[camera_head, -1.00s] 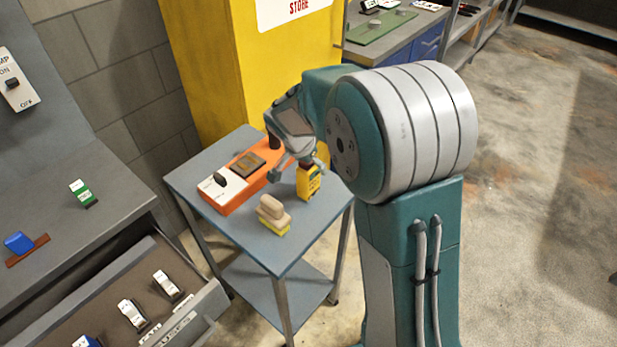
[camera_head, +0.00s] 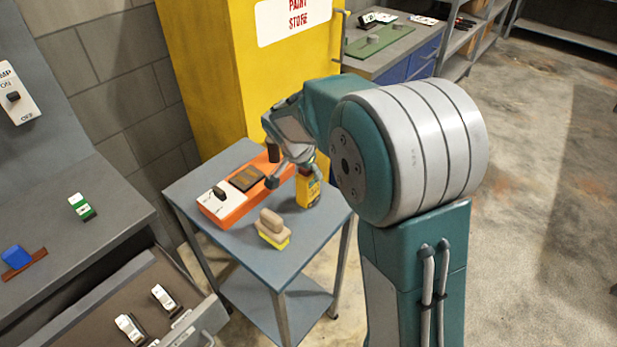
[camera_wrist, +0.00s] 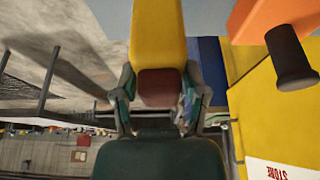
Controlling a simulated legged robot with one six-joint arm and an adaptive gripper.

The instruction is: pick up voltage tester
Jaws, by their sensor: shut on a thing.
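The voltage tester (camera_head: 308,192) is a yellow, upright block with a dark face, at the right part of the small grey table (camera_head: 284,263). In the wrist view the tester (camera_wrist: 159,35) shows as a yellow body with a dark red end between the fingers. My gripper (camera_head: 292,179) is at the top of the tester and shut on it; the fingers also show in the wrist view (camera_wrist: 158,92). The tester's base is at or just above the tabletop; I cannot tell if it touches.
An orange unit (camera_head: 240,203) with a white panel and dark handle lies left of the tester. A wooden-handled block with a yellow base (camera_head: 272,229) stands in front. A yellow cabinet (camera_head: 215,75) rises behind. An open drawer (camera_head: 128,300) is at lower left.

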